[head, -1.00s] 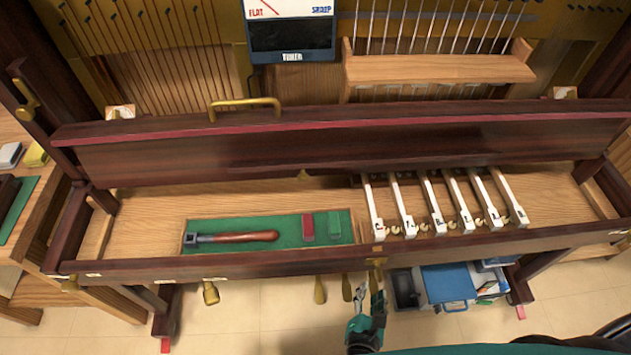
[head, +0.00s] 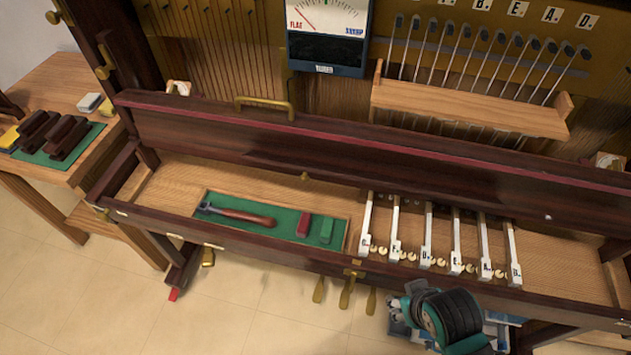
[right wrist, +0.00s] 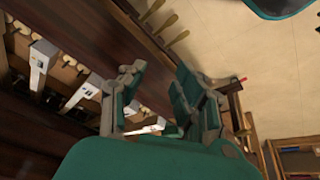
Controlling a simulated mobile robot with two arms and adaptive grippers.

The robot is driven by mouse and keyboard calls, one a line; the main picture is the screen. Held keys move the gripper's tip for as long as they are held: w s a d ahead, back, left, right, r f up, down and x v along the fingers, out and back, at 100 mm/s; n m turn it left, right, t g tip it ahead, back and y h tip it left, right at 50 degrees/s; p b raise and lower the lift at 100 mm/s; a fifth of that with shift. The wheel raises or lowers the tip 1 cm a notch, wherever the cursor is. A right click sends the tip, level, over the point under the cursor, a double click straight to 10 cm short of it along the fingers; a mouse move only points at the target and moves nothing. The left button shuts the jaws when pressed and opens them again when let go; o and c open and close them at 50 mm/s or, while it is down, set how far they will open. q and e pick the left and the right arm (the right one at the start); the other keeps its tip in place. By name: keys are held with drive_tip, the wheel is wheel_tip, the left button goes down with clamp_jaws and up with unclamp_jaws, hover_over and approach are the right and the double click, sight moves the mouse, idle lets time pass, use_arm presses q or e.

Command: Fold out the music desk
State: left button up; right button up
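In the head view, a long dark wood panel (head: 330,150) with a red strip along its top edge stands raised behind the key bed. A brass handle (head: 264,102) sits on its top edge, left of centre, and a small brass knob (head: 305,176) is on its front. I cannot tell for sure which part is the music desk. My right gripper (head: 420,292) is in front of the key bed's front rail, apart from the panel. The right wrist view shows its two fingers (right wrist: 160,88) spread with nothing between them. My left gripper is not in view.
White keys (head: 427,235) stand in the bed beside a green-lined tray (head: 200,193) holding a hammer (head: 240,216) and red and green blocks. A tuner (head: 328,38) and a wooden rail (head: 470,103) are behind the panel. A side table (head: 75,90) stands left. Floor in front is partly clear.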

drive_tip(key=w+a+r+t+y, duration=0.1)
drive_tip(key=w+a+t+y, duration=0.1)
drive_tip(key=w, duration=0.1)
drive_tip(key=w+a+r+n+t+y, duration=0.1)
drive_tip(key=w+a+r+t+y, duration=0.1)
drive_tip(key=w+a, duration=0.1)
drive_tip(key=w+a+r+t+y, duration=0.1)
drive_tip(key=w+a+y, duration=0.1)
drive_tip(key=w+a, duration=0.1)
drive_tip(key=shift+w+a+r+n+t+y, duration=0.1)
drive_tip(key=shift+w+r+n+t+y, duration=0.1)
drive_tip(key=shift+w, duration=0.2)
drive_tip(key=shift+w+a+r+n+t+y, duration=0.1)
drive_tip(key=shift+w+n+t+y, duration=0.1)
drive_tip(key=shift+w, duration=0.15)
drive_tip(key=r+y, duration=0.1)
drive_tip(key=w+r+t+y, duration=0.1)
drive_tip(key=shift+w+a+y, duration=0.2)
drive_tip(key=shift+y, duration=0.2)
wheel_tip(320, 180, up, 3)
drive_tip(key=d+t+y, duration=0.2)
drive_tip(key=d+y, duration=0.1)
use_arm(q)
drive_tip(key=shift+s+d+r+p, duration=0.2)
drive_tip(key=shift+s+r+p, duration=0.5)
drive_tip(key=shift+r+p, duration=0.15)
use_arm(e)
drive_tip(key=x, duration=1.7)
drive_tip(key=shift+w+a, duration=0.2)
drive_tip(key=shift+w, duration=0.1)
